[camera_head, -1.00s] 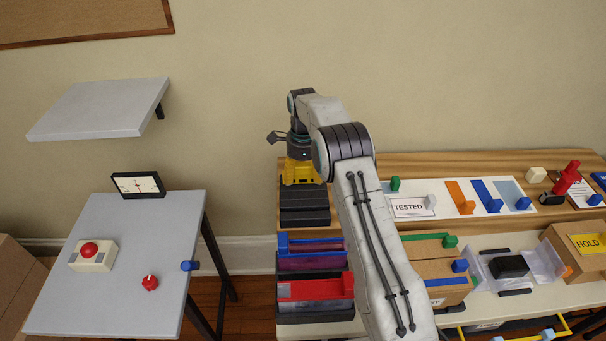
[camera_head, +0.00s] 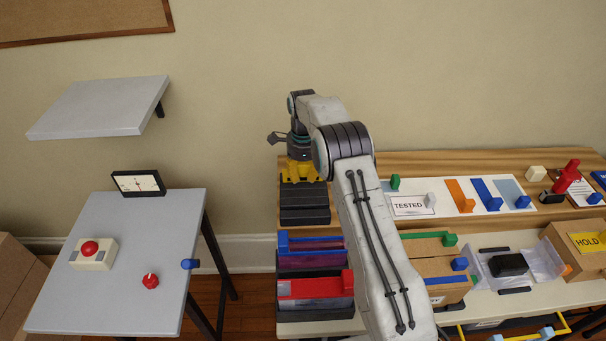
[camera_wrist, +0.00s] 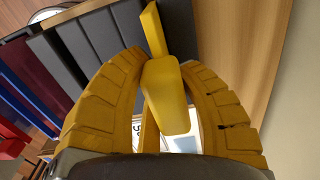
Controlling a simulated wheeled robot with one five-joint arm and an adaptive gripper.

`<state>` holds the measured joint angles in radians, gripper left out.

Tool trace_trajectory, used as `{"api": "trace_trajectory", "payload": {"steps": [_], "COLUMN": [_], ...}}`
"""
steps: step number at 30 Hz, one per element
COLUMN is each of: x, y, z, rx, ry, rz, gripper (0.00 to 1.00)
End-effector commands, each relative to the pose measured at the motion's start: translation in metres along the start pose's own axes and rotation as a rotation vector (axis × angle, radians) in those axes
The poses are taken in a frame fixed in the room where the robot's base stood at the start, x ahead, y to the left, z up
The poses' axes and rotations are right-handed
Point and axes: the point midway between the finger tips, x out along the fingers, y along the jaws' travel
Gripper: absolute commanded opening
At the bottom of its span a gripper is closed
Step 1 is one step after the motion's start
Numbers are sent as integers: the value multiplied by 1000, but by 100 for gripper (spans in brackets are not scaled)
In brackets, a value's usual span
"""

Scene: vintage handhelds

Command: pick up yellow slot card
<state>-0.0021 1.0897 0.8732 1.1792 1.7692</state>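The yellow slot card (camera_wrist: 166,98) shows in the wrist view as a thin plate with a thick block-like tab. My gripper (camera_wrist: 163,70) has its two yellow-brown ridged fingers on either side of the tab, with the tips against it, and looks shut on it. In the head view my gripper (camera_head: 300,172) is at the back end of the black slotted rack (camera_head: 304,215). There the card blends with the yellow fingers and is hard to make out. Whether its lower edge still sits in a slot cannot be told.
Blue (camera_head: 312,240) and red (camera_head: 315,287) cards stand in the rack nearer the front. To the right are cardboard boxes (camera_head: 430,267) and a white card mat (camera_head: 415,207). A grey side table (camera_head: 140,235) stands at left. The wall is close behind my gripper.

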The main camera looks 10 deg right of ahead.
Motion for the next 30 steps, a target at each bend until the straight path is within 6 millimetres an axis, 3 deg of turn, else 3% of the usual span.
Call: {"api": "trace_trajectory", "payload": {"steps": [6,20,30], "x": [0,-2,-29], "y": [0,-1,-2], "z": [0,0,0], "rx": [0,0,0], "ry": [0,-1,-2], "rz": [-2,-4,-8], "gripper": [6,5,5]}}
